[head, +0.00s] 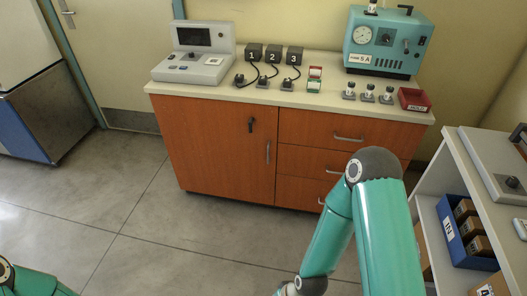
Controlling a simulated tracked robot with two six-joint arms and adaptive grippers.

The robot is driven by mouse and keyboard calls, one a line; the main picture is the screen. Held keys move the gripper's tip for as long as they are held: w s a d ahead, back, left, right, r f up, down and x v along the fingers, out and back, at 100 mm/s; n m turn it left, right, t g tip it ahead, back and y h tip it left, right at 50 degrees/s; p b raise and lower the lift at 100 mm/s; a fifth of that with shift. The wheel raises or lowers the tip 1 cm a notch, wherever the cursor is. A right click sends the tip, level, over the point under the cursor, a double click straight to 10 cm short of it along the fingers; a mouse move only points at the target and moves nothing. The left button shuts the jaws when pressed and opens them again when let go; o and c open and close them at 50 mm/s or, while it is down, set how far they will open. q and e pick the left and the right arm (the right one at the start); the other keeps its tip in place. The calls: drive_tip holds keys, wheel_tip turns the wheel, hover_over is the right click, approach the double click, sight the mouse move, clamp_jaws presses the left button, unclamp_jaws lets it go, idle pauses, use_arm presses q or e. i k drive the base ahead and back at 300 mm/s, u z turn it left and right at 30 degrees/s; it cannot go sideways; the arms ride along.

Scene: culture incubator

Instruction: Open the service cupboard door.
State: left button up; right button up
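The service cupboard door (220,150) is the wide orange wooden panel on the left of the cabinet under the counter. It looks shut, flush with the drawers beside it. A dark key or latch (251,125) sits near its upper right, and a vertical metal handle (267,152) is at its right edge. Neither gripper is in view. My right arm rises from the bottom, bends in front of the drawers and runs down out of the picture. Only a piece of my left arm shows at the bottom left corner.
Drawers (310,161) fill the cabinet's right side. The counter (270,98) carries a console (205,69), numbered black boxes, a teal machine (385,60) and a red tray (413,104). A white shelf unit (427,185) stands at right. The grey floor (150,220) before the door is clear.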

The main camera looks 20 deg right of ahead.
sight(212, 149)
drive_tip(key=u, duration=0.05)
drive_tip(key=i, duration=1)
drive_tip(key=z, duration=0.1)
